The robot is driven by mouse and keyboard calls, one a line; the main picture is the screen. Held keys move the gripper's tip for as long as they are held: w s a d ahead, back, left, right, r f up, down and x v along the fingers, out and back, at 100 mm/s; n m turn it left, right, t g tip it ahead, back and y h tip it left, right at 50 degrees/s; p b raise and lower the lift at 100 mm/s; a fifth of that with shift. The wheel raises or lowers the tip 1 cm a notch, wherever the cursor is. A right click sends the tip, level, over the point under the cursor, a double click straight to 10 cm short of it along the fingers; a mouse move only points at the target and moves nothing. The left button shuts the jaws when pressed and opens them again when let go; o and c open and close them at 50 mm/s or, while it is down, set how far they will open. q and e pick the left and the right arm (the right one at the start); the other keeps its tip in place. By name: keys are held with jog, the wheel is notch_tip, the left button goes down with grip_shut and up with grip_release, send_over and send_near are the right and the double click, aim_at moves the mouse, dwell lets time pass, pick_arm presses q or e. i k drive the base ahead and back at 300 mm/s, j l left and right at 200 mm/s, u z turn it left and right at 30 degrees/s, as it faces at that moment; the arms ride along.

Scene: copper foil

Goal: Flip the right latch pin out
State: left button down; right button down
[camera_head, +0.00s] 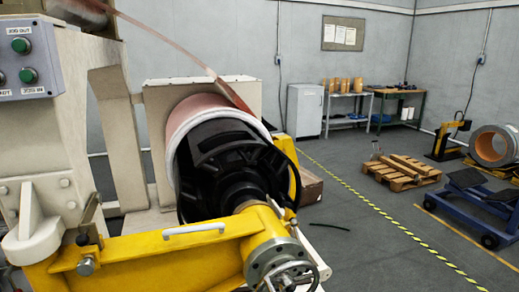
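A yellow swing arm (165,252) with a white handle (194,230) crosses in front of a black reel hub (235,165). A metal latch-like lever (90,212) stands tilted at the arm's left end. A round metal pin or knob (86,266) sits just below it. A second small metal lever (275,208) shows beside the arm's right end, above a grey flange (272,260). I cannot tell which of these is the right latch pin. Neither of my grippers is in view.
A copper foil roll (195,108) sits behind the hub, with a strip rising up left. A handwheel (290,278) is at the bottom edge. A push-button box (25,60) is at upper left.

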aim_at(85, 267)
jog(key=j+u, duration=0.2)
jog(key=u, duration=0.95)
jog(key=i+l, duration=0.05)
